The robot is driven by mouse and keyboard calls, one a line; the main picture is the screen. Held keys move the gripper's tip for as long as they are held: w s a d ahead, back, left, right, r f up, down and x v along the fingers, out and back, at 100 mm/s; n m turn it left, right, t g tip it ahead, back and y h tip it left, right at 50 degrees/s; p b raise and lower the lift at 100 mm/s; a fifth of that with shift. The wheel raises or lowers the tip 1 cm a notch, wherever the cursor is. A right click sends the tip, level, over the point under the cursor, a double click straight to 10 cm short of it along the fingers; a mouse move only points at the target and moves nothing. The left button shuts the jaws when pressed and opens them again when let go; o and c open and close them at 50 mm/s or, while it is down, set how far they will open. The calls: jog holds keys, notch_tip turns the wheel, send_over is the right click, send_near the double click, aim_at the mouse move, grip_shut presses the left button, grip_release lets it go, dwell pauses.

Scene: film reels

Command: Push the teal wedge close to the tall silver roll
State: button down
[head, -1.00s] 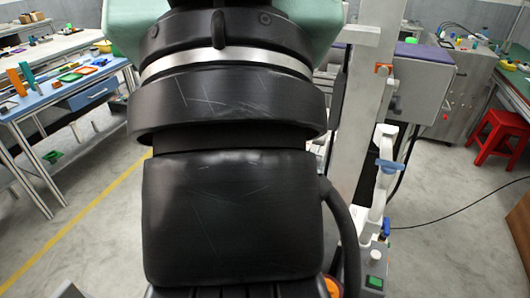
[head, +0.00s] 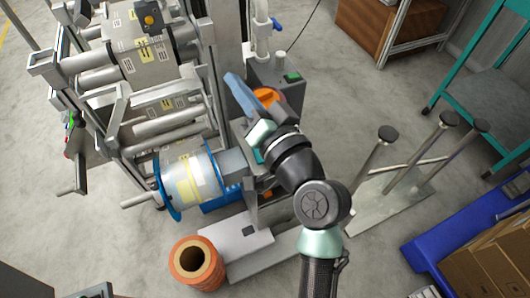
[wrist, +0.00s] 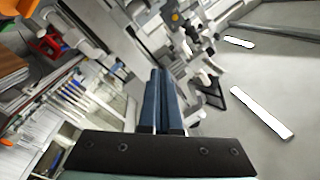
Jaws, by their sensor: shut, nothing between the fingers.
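My gripper (head: 236,86) shows in the head view as a blue pair of fingers beyond the black wrist of my arm, over the machine. In the wrist view, the two long blue fingers (wrist: 160,72) lie side by side, shut and with nothing between them. I cannot make out the teal wedge in either current view. A small teal patch beside my wrist is too covered to identify. A silver roll with blue end flanges (head: 188,181) lies on its side in the machine; I cannot tell whether it is the tall silver roll.
An orange-brown ring roll (head: 197,263) stands at the lower left. A metal stand with several black-topped posts (head: 387,135) is right of my arm. A blue pallet with cartons (head: 430,262) is at the lower right. Grey floor (head: 350,75) is clear at the top centre.

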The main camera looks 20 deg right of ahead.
jog(key=s+d+f+m+b, duration=0.2)
jog(key=f+b, duration=0.1)
jog(key=f, duration=0.6)
jog(key=s+d+f+m+b, duration=0.1)
jog(key=s+f+m+b, duration=0.1)
jog(key=f, duration=0.7)
jog(key=m+h+b, duration=0.2)
jog(key=m+b, duration=0.5)
send_near(265, 167)
jog(key=w, duration=0.2)
jog(key=w+r+b, duration=0.1)
jog(key=w, duration=0.2)
jog(key=w+r, duration=0.1)
jog(key=w, duration=0.2)
jog(key=shift+a, duration=0.25)
jog(key=shift+w+b, duration=0.8)
jog(key=shift+w, duration=0.25)
jog(key=shift+h, duration=0.3)
jog(key=shift+s, duration=0.1)
